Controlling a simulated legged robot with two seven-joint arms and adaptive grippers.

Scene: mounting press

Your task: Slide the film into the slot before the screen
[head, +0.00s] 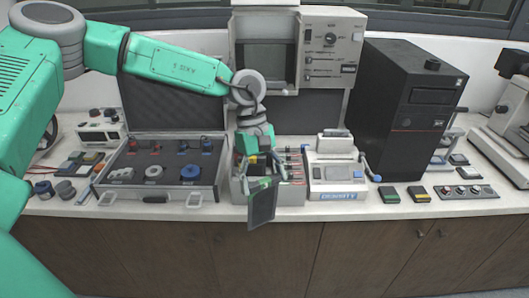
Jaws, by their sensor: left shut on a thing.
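The film (262,204) is a dark, thin, rectangular sheet with a grey frame. It hangs slightly tilted in front of the counter's front edge. My left gripper (262,179) is shut on its upper end. The screen (270,56) is a square dark panel in a grey frame at the back centre. It stands above and behind the film, well apart from it. My right gripper is not in view.
A grey box (291,190) with red-tipped tools stands just behind the film. An open case (175,192) is to its left and a white device (338,188) to its right. A black tower (393,100) stands farther right. The space before the counter doors (350,255) is free.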

